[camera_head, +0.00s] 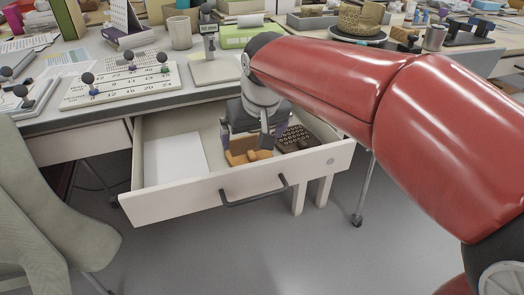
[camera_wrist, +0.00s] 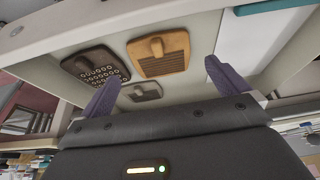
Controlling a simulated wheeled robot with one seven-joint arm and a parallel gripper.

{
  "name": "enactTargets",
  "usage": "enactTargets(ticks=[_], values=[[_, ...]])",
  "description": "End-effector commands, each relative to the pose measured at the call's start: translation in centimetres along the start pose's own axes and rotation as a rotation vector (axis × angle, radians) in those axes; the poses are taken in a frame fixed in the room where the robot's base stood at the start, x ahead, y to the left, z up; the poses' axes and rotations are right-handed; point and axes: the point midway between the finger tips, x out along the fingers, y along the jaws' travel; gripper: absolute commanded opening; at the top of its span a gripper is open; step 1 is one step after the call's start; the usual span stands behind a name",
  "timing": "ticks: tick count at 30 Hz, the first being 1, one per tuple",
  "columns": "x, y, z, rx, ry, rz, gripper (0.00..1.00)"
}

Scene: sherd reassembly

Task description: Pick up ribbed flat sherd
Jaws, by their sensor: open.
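Inside the open drawer lies an orange flat sherd with parallel ribs and a raised knob; it shows in the wrist view (camera_wrist: 172,67) and, partly covered by my gripper, in the head view (camera_head: 240,158). Beside it is a dark brown sherd (camera_wrist: 92,68) with rows of rings and a knob, also in the head view (camera_head: 296,140). A smaller grey sherd (camera_wrist: 143,95) with a knob and a darker patterned patch lies closer in the wrist view. My gripper (camera_wrist: 162,74) is open and empty, its purple fingers apart above the sherds. In the head view my gripper (camera_head: 247,138) reaches into the drawer.
The pulled-out drawer (camera_head: 225,196) has raised walls and a dark front handle (camera_head: 254,192). White paper (camera_head: 173,162) lies in its left part. The desk above (camera_head: 105,110) holds a board with black knobs, a cup and books. A chair (camera_head: 45,190) stands at left.

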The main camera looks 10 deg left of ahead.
Motion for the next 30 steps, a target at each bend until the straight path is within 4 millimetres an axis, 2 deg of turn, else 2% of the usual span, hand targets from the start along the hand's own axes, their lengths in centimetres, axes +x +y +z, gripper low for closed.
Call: enactTargets(ticks=[15, 23, 26, 30], values=[[6.7, 0.3, -0.1, 0.002, -0.003, 0.001, 1.00], [7.1, 0.3, -0.1, 0.003, 0.000, 0.001, 1.00], [7.1, 0.4, -0.1, 0.003, 0.000, 0.001, 0.91], [7.0, 0.4, -0.1, 0.003, 0.000, 0.001, 0.72]])
